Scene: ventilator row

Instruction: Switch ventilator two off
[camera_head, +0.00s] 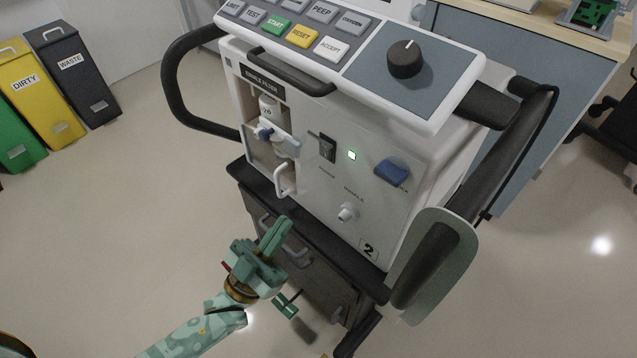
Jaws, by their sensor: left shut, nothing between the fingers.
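Ventilator two (300,190) is a white machine on a dark cart, with the number 2 on the lower right of its front. A black rocker switch (326,148) sits on its front, with a small label below it too blurred to read surely. A small green light (352,155) glows just right of the switch. My left gripper (282,229) is green, shut and empty. It shows below and left of the switch, in front of the cart's upper part, clear of the switch. My right gripper is not in view.
A blue knob (391,172) and a small port (347,213) are right of the switch; a filter (272,125) is left. Black handles (180,85) flank the machine. Above are keys and a dial (405,60). Bins (72,70) stand at left; open floor lies between.

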